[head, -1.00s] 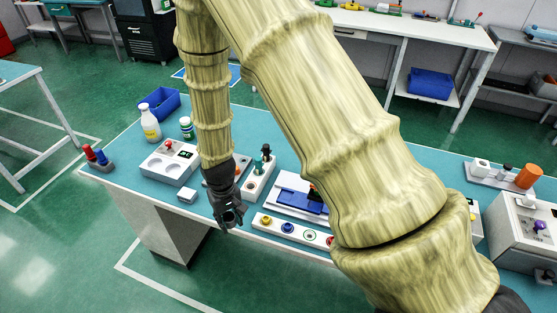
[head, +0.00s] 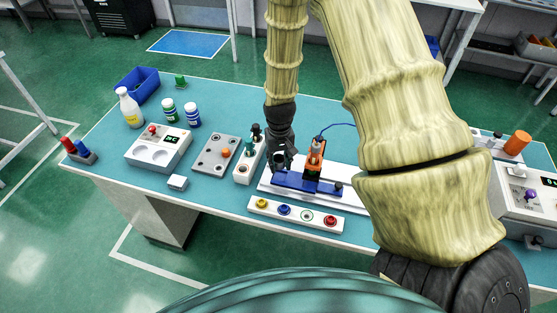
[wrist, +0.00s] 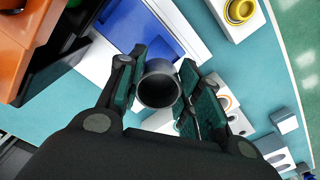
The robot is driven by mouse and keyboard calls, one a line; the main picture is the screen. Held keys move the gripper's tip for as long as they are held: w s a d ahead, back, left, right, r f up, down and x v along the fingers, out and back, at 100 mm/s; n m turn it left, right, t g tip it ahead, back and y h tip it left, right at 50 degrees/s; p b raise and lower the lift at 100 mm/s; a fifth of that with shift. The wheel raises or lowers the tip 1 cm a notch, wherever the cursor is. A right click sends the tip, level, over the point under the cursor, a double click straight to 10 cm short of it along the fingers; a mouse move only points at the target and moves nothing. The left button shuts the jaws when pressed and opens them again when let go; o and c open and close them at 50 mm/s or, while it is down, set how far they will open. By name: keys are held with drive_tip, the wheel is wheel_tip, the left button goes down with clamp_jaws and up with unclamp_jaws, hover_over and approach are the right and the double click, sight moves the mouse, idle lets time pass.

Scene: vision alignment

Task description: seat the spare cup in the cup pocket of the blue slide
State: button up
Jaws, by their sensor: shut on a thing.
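My gripper (head: 281,162) points down near the left end of the blue slide (head: 308,184). In the wrist view, my gripper (wrist: 160,92) is shut on the spare cup (wrist: 158,86), a dark grey hollow cylinder with its open rim facing the camera. The blue slide also shows in the wrist view (wrist: 138,24), just beyond the cup. The fingers hide the cup in the head view. The cup pocket cannot be made out, and I cannot tell whether the cup touches the slide.
An orange and black device (head: 315,158) stands behind the slide. A white button strip (head: 295,214) lies in front. A white stand with dark and green pieces (head: 247,165) and a grey plate (head: 214,155) are to the left.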

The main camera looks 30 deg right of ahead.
sight(280, 169)
drive_tip(key=shift+s+d+f, duration=0.1)
drive_tip(key=shift+s, duration=0.25)
drive_tip(key=shift+w+f+b, duration=0.2)
drive_tip(key=shift+f+b, duration=0.65)
drive_tip(key=shift+f, duration=0.1)
drive_tip(key=shift+s+f+b, duration=0.1)
drive_tip(key=shift+f+b, duration=0.5)
drive_tip(key=shift+f, duration=0.2)
drive_tip(key=shift+p, duration=0.3)
drive_tip(key=shift+f+b, duration=0.3)
drive_tip(key=shift+f, duration=0.6)
idle(1.4)
drive_tip(key=o, duration=1.2)
drive_tip(key=shift+o, duration=0.2)
